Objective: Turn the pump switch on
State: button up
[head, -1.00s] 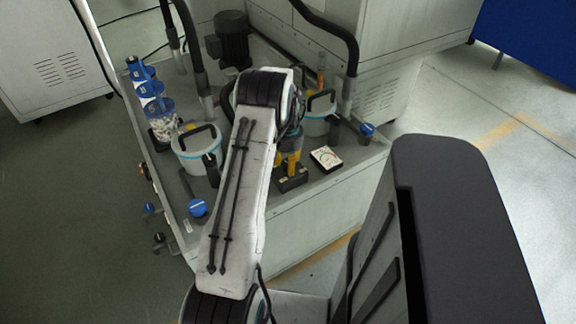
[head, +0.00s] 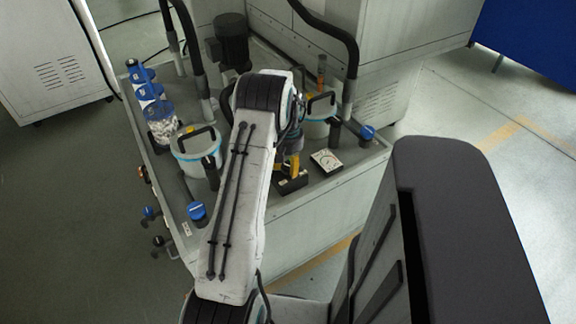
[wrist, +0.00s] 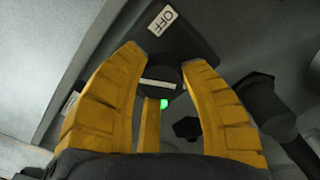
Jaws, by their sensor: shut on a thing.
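The pump switch has a dark round knob (wrist: 158,77) with a white line across it, seen in the wrist view. The line lies nearly level there and does not point at the white OFF label (wrist: 162,19). My gripper's yellow fingers (wrist: 165,62) are shut on the knob, one on each side. A bright green light (wrist: 164,104) shows just below the knob. In the head view, my gripper (head: 294,165) reaches down to the black switch box (head: 291,184) near the bench's front edge. The knob itself is hidden there.
A white-faced meter (head: 326,160) lies right of the switch box. A lidded bucket (head: 197,150) and a blue-capped valve (head: 197,211) stand to the left. Black hoses (head: 352,55) rise behind. In the wrist view, a dark fitting (wrist: 262,98) is close on the right.

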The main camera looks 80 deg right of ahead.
aim_at(288, 166)
jog(key=o, duration=1.2)
jog(key=shift+a+f, duration=0.1)
notch_tip(288, 166, up, 12)
dwell(0.6)
